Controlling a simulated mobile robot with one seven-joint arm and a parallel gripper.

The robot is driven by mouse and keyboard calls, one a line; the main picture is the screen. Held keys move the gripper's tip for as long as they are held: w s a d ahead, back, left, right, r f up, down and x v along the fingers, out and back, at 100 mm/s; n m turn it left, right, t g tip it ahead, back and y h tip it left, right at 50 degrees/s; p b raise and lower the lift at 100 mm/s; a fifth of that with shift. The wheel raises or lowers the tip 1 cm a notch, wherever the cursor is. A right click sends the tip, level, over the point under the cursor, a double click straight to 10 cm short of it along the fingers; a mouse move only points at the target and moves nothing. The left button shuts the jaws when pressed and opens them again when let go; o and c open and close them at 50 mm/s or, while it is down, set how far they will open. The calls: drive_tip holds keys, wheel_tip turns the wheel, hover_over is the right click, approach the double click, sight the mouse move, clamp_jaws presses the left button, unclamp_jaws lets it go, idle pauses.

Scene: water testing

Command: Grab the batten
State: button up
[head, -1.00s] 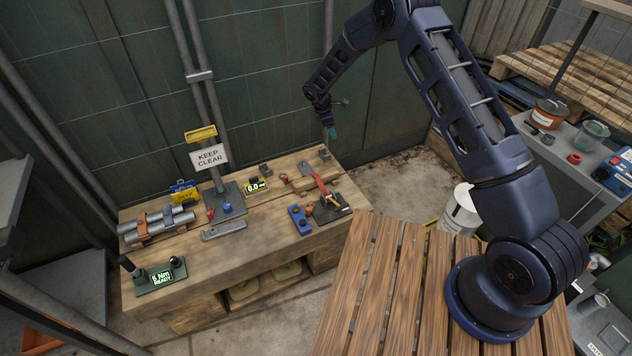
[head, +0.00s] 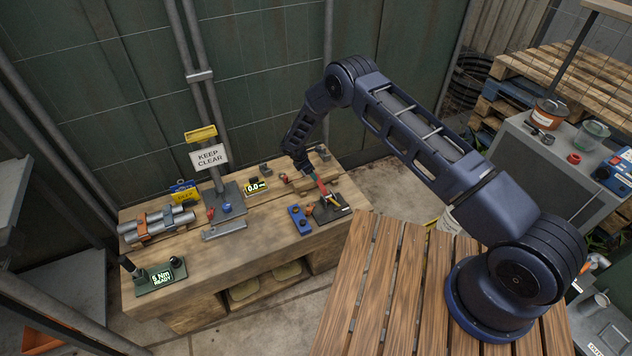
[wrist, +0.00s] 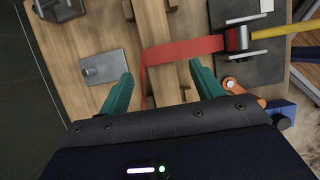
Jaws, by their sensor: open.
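The batten (wrist: 152,22) is a pale wooden bar. In the wrist view it runs from the top edge down between my fingers, and a red strap (wrist: 185,50) crosses over it. In the head view the batten (head: 331,181) lies on the workbench near its right end, partly hidden by my arm. My gripper (wrist: 160,72) has teal fingers, open, one on each side of the batten with gaps to it. Whether the fingertips are level with the batten I cannot tell. In the head view my gripper (head: 311,174) is over the batten area.
The red strap leads to a metal clamp with a yellow handle (wrist: 280,31) on a dark plate. A grey metal plate (wrist: 104,66) with a knob lies left of the fingers. A blue block (head: 300,219) sits nearby.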

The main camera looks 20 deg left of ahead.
drive_tip(key=shift+x, duration=3.5)
drive_tip(key=shift+w+r, duration=0.1)
drive_tip(key=shift+w, duration=0.05)
drive_tip(key=shift+d, duration=0.1)
drive_tip(key=shift+c, duration=0.3)
drive_tip(key=c, duration=1.2)
drive_tip(key=shift+o, duration=0.2)
